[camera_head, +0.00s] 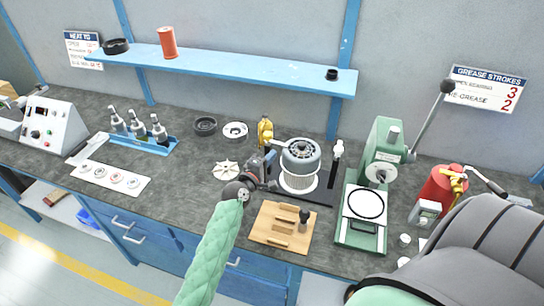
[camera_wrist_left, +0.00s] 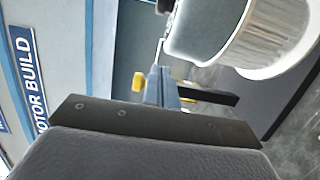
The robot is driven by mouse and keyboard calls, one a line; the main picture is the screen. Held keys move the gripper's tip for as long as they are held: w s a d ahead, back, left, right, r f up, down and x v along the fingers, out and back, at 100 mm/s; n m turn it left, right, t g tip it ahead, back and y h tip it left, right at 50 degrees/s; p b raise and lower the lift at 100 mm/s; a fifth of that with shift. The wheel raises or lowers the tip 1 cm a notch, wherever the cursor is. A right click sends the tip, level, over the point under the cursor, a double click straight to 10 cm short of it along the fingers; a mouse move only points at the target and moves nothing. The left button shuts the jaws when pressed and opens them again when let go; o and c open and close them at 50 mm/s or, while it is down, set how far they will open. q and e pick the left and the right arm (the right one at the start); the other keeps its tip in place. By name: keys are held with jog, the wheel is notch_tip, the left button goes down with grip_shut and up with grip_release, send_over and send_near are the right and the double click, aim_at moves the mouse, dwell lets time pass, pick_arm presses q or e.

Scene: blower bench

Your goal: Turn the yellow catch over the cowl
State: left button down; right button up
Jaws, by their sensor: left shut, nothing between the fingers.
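My left gripper (camera_head: 268,170) is shut and empty at the cowl's left side. In the left wrist view its blue-grey fingers (camera_wrist_left: 160,88) are close to the cowl, with small yellow parts beside them. I cannot tell whether they touch the cowl. My right gripper is out of view.
A wooden tray (camera_head: 268,238) lies in front of the cowl. A green press (camera_head: 378,150) stands to the right, with a red extinguisher-like canister (camera_head: 437,190) beyond. A white impeller (camera_head: 225,171) lies left of my gripper. A blue shelf (camera_head: 230,72) runs above.

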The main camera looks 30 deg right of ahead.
pick_arm(q)
jog(key=s+b+v, duration=0.1)
jog(key=b+v, duration=0.2)
jog(key=v, duration=0.7)
jog(key=shift+s+b, duration=0.15)
jog(key=shift+b, duration=0.15)
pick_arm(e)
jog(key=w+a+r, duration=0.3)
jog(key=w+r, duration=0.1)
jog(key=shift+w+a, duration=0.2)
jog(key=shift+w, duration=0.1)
